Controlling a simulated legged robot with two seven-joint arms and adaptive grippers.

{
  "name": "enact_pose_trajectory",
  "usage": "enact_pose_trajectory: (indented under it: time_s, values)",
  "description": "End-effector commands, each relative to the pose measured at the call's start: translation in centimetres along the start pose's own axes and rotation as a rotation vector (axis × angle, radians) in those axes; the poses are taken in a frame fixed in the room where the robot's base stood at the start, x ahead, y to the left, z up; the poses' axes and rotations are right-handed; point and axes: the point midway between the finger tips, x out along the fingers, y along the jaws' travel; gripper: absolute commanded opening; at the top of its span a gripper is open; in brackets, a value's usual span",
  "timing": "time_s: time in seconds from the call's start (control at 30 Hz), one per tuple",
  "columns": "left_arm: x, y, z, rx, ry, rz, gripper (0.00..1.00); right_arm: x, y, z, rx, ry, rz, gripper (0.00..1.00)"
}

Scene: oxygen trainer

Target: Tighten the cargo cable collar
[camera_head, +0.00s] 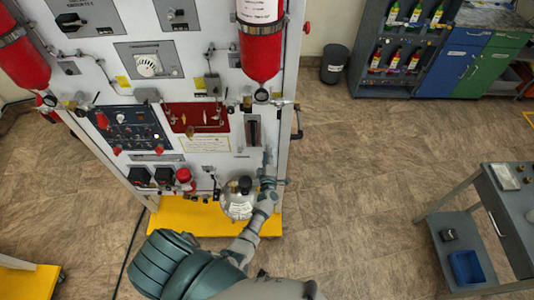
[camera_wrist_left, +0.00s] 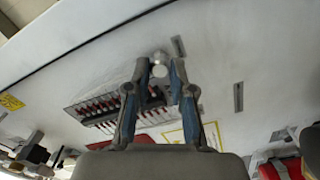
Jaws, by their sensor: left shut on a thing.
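My left gripper (camera_head: 268,184) is at the lower right of the white trainer panel (camera_head: 222,160), beside a round silver-white vessel with a dark top (camera_head: 238,197). In the left wrist view the two fingers of the left gripper (camera_wrist_left: 159,72) reach up to a small silver, rounded collar (camera_wrist_left: 160,58). The fingertips close on either side of it. In the head view the collar is too small and too covered by the gripper to make out. The cable is not clearly visible. My right gripper is not in view.
Red cylinders (camera_head: 262,55) hang on the panel above, and a yellow base (camera_head: 185,217) sits below. A grey cart (camera_head: 487,190) stands at right and cabinets (camera_head: 466,62) at the back right. The floor between panel and cart is clear.

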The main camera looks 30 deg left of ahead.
Motion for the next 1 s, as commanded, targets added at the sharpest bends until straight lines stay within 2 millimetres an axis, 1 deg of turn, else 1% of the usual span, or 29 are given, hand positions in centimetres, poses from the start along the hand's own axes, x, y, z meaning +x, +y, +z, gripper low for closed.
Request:
enact_pose_trajectory:
  time_s: [0.03,0.2,0.43,0.67,1.0]
  values:
    - [-0.1,0.0,0.1,0.039,-0.005,-0.004,0.0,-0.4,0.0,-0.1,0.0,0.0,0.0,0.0]
    - [-0.1,0.0,0.1,0.167,-0.003,-0.004,0.0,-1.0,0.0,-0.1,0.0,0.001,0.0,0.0]
    - [-0.1,-0.1,0.1,0.289,-0.003,-0.004,0.0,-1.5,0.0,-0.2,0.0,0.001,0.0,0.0]
    - [-0.1,-0.1,0.1,0.349,-0.002,-0.004,0.0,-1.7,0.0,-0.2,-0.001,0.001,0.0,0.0]
    - [-0.1,-0.1,0.0,0.362,0.0,-0.003,0.0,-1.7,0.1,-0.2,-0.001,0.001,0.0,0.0]
